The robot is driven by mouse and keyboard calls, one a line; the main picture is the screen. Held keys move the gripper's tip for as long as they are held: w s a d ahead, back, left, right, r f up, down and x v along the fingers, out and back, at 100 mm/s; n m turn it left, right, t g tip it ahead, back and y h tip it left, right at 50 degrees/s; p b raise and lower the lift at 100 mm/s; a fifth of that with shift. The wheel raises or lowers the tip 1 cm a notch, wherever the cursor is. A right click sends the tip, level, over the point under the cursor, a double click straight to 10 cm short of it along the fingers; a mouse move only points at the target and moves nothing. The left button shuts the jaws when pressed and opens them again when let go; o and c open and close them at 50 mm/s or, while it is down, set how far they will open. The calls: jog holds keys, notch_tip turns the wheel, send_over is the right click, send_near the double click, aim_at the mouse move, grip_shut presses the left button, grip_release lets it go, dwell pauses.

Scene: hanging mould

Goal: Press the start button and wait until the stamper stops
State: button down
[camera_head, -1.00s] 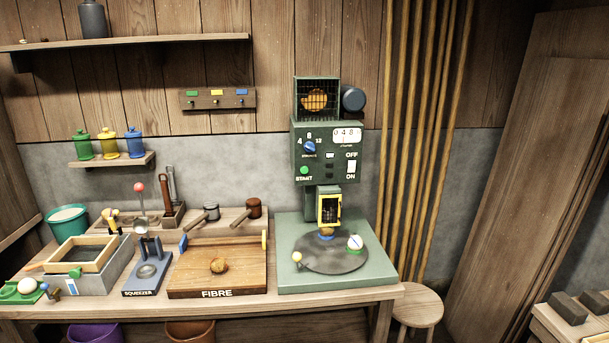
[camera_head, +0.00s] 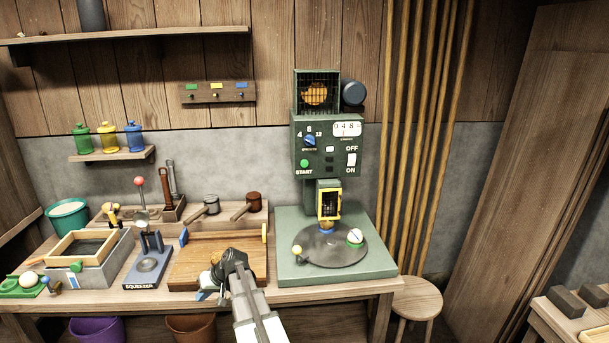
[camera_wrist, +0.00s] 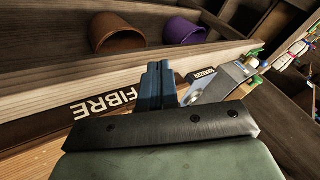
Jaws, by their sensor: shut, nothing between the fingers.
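The stamper is a green machine (camera_head: 324,146) on a green base at the right of the bench. Its green start button (camera_head: 304,163) is on the front panel, left of the OFF/ON switch (camera_head: 351,160). A blue knob (camera_head: 310,140) and a number counter (camera_head: 347,129) sit above. My gripper (camera_head: 208,293) is low over the front of the fibre board, left of and well below the button. Its fingers are together and empty in the wrist view (camera_wrist: 154,85).
The fibre board (camera_head: 205,255) and squeezer (camera_head: 148,262) stand left of the stamper. A grey box with a wooden frame (camera_head: 82,258) is farther left. A stool (camera_head: 417,298) stands right of the bench. Purple and brown bins show below in the wrist view (camera_wrist: 117,32).

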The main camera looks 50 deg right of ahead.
aim_at(304, 163)
jog(key=w+d+r+m+t, duration=0.1)
jog(key=d+r, duration=0.3)
jog(key=d, duration=0.2)
jog(key=d+r+t, duration=0.2)
jog(key=d+r, duration=0.1)
jog(key=d, duration=0.3)
jog(key=s+d+r+t+h, duration=0.1)
jog(key=s+d+r+t, duration=0.1)
jog(key=s+d+r, duration=0.2)
jog(key=s+d+r+m+t+h, duration=0.1)
jog(key=s+d+r, duration=0.3)
jog(key=d+r, duration=0.7)
jog(key=s+d+r+m+t+h, duration=0.1)
jog(key=d+r, duration=0.6)
jog(key=d, duration=1)
jog(key=s+t+h, duration=0.1)
jog(key=s+t, duration=0.1)
jog(key=s, duration=0.1)
jog(key=shift+r+t, duration=0.4)
jog(key=shift+w, duration=0.1)
jog(key=w+d, duration=0.6)
jog(key=shift+w+d, duration=0.15)
jog(key=shift+w+d, duration=0.25)
